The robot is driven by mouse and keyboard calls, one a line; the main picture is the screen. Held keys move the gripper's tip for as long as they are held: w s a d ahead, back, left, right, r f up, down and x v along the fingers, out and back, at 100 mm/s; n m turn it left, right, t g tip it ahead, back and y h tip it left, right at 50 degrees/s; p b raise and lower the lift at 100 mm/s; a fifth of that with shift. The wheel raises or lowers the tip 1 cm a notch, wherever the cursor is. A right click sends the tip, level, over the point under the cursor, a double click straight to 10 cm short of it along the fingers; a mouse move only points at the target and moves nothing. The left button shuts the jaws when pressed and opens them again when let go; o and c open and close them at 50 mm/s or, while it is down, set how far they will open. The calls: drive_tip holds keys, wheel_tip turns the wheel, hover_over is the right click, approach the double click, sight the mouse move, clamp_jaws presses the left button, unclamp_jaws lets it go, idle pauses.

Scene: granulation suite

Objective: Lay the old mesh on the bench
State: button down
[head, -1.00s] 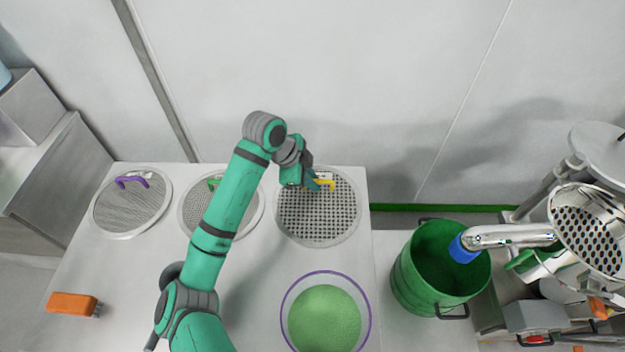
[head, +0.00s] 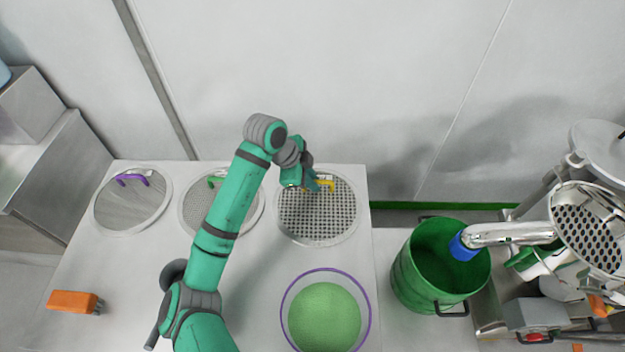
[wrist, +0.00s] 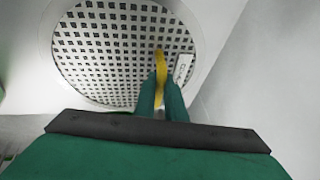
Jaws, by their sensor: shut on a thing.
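A round mesh with large square holes, a pale rim and a yellow handle (head: 317,217) is at the right end of the row on the bench (head: 150,265). It also shows in the wrist view (wrist: 110,60), with a small white label beside its handle. My gripper (head: 314,186) is shut on the yellow handle; the wrist view shows both fingers closed around it (wrist: 162,98). The mesh looks flat at bench level, but I cannot tell whether it touches the top. A mesh with a purple handle (head: 131,205) and one with a green handle (head: 190,208), partly hidden by my arm, lie to the left.
A purple-rimmed bowl of green granules (head: 324,316) stands at the bench front. An orange brush (head: 73,302) lies front left. A green drum (head: 404,283) stands right of the bench, beside a steel machine with a perforated screen (head: 585,228). The bench's front middle is clear.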

drive_tip(key=c, duration=1.7)
unclamp_jaws()
drive_tip(key=shift+c, duration=0.2)
drive_tip(key=v, duration=1)
drive_tip(key=shift+a+r, duration=0.15)
drive_tip(key=shift+r, duration=0.2)
drive_tip(key=shift+s, duration=0.2)
